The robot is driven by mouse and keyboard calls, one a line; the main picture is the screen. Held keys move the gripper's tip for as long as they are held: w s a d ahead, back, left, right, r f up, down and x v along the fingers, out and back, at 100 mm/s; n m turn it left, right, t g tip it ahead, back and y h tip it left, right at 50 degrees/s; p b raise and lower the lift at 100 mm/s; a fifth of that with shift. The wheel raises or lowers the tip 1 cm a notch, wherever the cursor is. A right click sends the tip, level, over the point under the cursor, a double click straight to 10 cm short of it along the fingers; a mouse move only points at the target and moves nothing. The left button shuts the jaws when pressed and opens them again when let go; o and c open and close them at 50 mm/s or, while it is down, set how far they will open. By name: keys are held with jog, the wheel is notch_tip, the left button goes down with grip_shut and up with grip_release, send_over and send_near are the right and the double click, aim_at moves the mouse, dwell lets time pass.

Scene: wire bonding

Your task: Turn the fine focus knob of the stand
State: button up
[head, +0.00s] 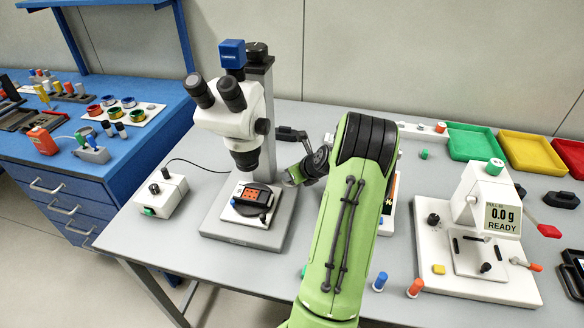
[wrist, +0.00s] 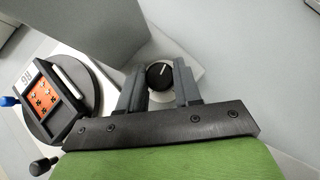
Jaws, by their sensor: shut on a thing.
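The microscope stand has a grey column (head: 262,130) on a flat grey base (head: 231,230), with a white stereo microscope head (head: 232,112) on it. My gripper (head: 290,178) is at the right side of the column, low down. In the wrist view the fine focus knob (wrist: 159,74) is a black round knob with a white pointer line. My gripper's two dark fingers (wrist: 162,82) are on either side of it, shut on it. In the head view I cannot make out the knob.
A round stage with an orange chip holder (head: 251,199) sits on the base, left of my gripper; it also shows in the wrist view (wrist: 45,93). A white control box (head: 160,195) is at left. A white pull tester (head: 480,235) is at right.

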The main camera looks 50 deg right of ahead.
jog(key=n+y+p, duration=0.2)
jog(key=p, duration=0.1)
jog(key=n+y+p, duration=0.1)
jog(key=shift+d+r+n+p, duration=0.2)
jog(key=shift+r+n+p, duration=0.05)
jog(key=shift+n+p, duration=0.15)
jog(key=n+y+p, duration=0.2)
jog(key=n+p, duration=0.1)
jog(key=shift+d+f+n+y, duration=0.1)
jog(key=shift+n+y, duration=0.2)
jog(key=shift+y, duration=0.1)
jog(key=n+y, duration=0.1)
jog(key=n+g, duration=0.1)
jog(key=shift+w+d+f+n+y, duration=0.15)
jog(key=shift+f+n+y, duration=0.1)
jog(key=shift+n+y, duration=0.15)
jog(key=n+g+b, duration=0.1)
jog(key=b, duration=0.1)
jog(key=n+g+y+b, duration=0.1)
jog(key=n+b, duration=0.1)
jog(key=shift+d+f+y, duration=0.15)
jog(key=shift+f+y, duration=0.1)
jog(key=shift+y, duration=0.05)
jog(key=shift+r+n+b, duration=0.3)
jog(key=shift+r, duration=0.1)
jog(key=o, duration=1)
jog(key=shift+o, duration=0.2)
